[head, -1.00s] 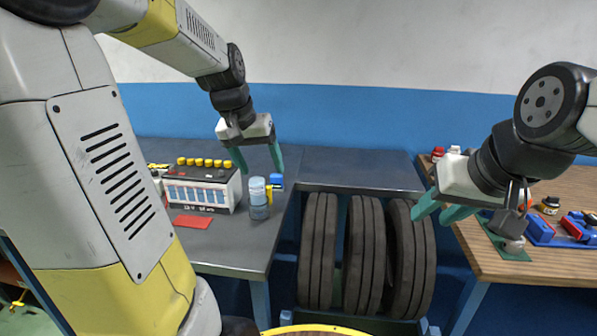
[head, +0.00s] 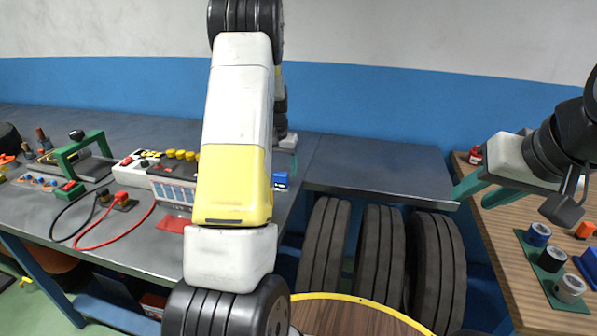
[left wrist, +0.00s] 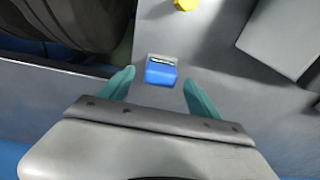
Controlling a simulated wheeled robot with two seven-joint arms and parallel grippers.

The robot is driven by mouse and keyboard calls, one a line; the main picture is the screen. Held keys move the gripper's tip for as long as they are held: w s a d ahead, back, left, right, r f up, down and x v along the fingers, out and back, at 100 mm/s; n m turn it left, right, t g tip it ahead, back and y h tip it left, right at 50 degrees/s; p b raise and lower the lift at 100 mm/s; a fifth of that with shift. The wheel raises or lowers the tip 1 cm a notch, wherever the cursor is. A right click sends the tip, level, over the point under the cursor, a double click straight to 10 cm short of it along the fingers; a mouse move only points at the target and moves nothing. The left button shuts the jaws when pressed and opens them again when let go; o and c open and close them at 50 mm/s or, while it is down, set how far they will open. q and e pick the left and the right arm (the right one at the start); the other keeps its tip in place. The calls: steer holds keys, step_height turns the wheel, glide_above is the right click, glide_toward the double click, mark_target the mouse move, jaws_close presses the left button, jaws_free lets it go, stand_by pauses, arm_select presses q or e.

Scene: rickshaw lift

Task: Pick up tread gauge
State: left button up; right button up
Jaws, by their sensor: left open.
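A small blue block with a silvery strip along one edge, which looks like the tread gauge (left wrist: 161,71), lies on the grey bench top. It also shows in the head view (head: 280,181), just right of my left forearm. My left gripper (left wrist: 160,79) is open above it, with one teal finger on each side and the gauge near the fingertips; I see no contact. In the head view my left arm hides most of this gripper. My right gripper (head: 471,196) is open and empty above the gap between bench and wooden table.
A yellow part (left wrist: 186,4) and a pale box (left wrist: 284,36) are near the gauge. Several tires (head: 381,255) stand below the bench. A wooden table (head: 495,225) is at right.

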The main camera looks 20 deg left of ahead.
mark_target(281, 173)
arm_select(q)
steer(key=f, duration=0.5)
steer(key=shift+w, duration=0.2)
steer(key=c, duration=1.5)
steer(key=shift+r, duration=0.15)
step_height(281, 173, up, 10)
steer(key=shift+f, duration=0.1)
